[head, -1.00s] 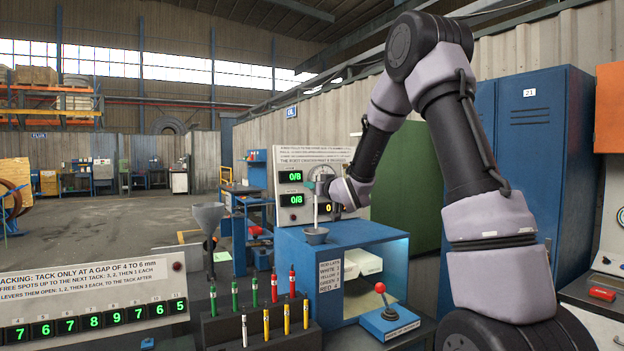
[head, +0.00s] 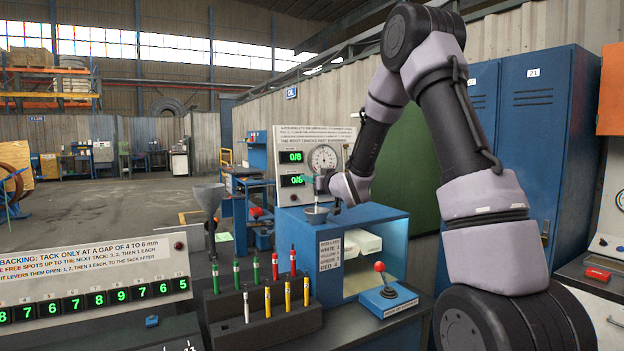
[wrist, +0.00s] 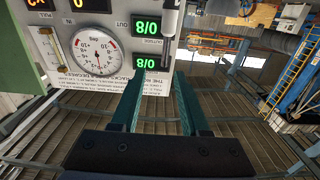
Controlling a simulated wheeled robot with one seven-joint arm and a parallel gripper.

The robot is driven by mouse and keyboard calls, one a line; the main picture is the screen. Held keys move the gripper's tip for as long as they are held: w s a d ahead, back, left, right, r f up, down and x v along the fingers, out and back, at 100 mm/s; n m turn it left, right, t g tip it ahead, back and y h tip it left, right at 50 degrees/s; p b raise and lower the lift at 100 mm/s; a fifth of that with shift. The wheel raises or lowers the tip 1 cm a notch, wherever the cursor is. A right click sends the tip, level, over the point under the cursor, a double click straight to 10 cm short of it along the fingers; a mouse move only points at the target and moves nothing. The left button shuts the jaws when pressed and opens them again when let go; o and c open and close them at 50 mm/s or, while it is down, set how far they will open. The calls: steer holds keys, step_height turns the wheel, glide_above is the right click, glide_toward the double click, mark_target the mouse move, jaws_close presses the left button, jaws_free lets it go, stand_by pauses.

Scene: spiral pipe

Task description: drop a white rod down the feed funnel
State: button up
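A white rod (wrist: 171,45) with a dark band shows at the fingertips in the wrist view, below them in the world because that view is upside down. In the head view it is a thin upright line (head: 316,199) just above a small grey funnel (head: 316,215) on top of a blue box. My gripper (head: 318,182) is over that funnel. Its teal fingers (wrist: 159,85) stand apart, with a gap wider than the rod. The rod lies near the right finger; I cannot tell whether they touch. The rod's lower end is unclear. Another white rod (head: 247,307) stands in the rack.
The dark rack (head: 262,328) also holds yellow, green and red rods. A larger grey funnel (head: 209,196) stands to the left. A gauge panel (head: 320,150) is behind the gripper. A red-knobbed lever (head: 380,268) is in front of the blue box (head: 370,222).

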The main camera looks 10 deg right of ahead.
steer(key=v, duration=1)
steer(key=shift+s, duration=0.4)
steer(key=shift+d, duration=0.1)
stand_by(1.7)
steer(key=s+d+r+m+g+h, duration=0.45)
steer(key=s+d, duration=0.25)
steer(key=s, duration=0.4)
steer(key=s+a+m+g, duration=0.1)
steer(key=s+g, duration=0.1)
steer(key=s, duration=0.9)
steer(key=s+a+m+g+y, duration=0.1)
steer(key=s+a+m+g, duration=0.1)
steer(key=s, duration=0.9)
steer(key=shift+a+r+g, duration=0.3)
steer(key=shift+a+g, duration=0.05)
steer(key=shift+g, duration=0.5)
steer(key=shift+w, duration=0.1)
